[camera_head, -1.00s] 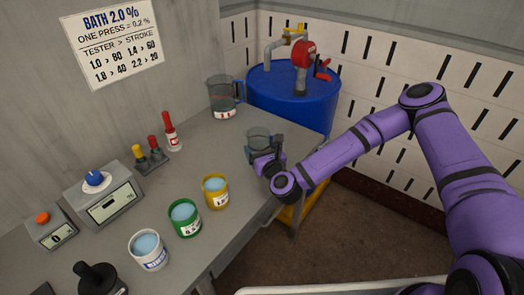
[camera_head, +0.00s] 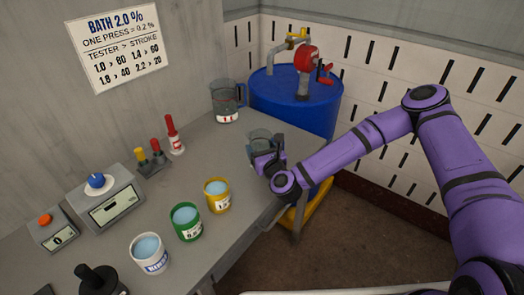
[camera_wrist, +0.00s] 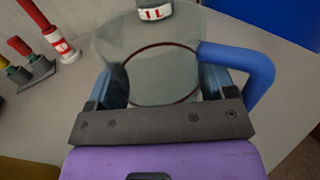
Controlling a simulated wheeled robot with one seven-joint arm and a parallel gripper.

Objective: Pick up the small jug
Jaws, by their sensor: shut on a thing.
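The small jug (camera_head: 260,137) is a clear, greyish vessel near the right edge of the grey bench in the head view. In the wrist view, the small jug (camera_wrist: 150,75) fills the space between my fingers, with a reddish ring around it and a thick blue handle (camera_wrist: 252,70) on the right. My gripper (camera_head: 265,149) is shut on its body, one finger on each side, as the wrist view also shows (camera_wrist: 160,90). The handle is outside the fingers. I cannot tell whether the jug's base touches the bench.
A larger jug (camera_head: 227,103) marked 1 L stands behind, by a blue drum (camera_head: 285,95) with a red pump. Yellow (camera_head: 217,197), green (camera_head: 187,223) and white (camera_head: 149,254) cups stand at the front left. A red-topped bottle (camera_head: 173,137) is near the wall.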

